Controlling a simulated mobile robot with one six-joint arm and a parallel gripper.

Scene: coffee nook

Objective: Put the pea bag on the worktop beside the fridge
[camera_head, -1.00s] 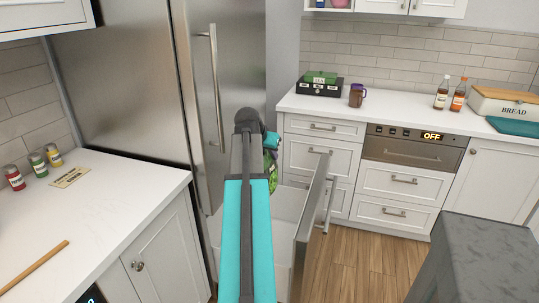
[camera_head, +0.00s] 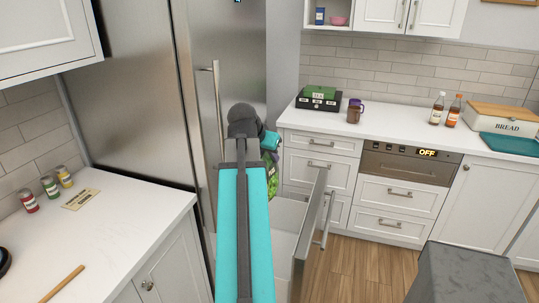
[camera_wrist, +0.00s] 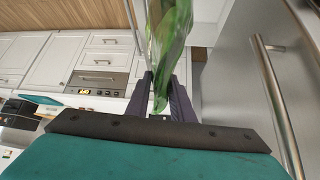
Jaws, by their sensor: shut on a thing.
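The pea bag (camera_head: 272,179) is a green bag, mostly hidden behind my arm in the head view. In the wrist view the pea bag (camera_wrist: 172,32) hangs between the fingers of my gripper (camera_wrist: 162,92), which is shut on it. In the head view my gripper is largely hidden by the arm. The bag is in front of the steel fridge (camera_head: 135,100), above or near its pulled-out bottom drawer (camera_head: 308,240). White worktops lie on both sides of the fridge: one at the left (camera_head: 120,235) and one at the right (camera_head: 400,125).
The left worktop holds several spice jars (camera_head: 50,186), a card (camera_head: 80,199) and a wooden stick (camera_head: 52,287). A grey block (camera_head: 465,272) stands front right.

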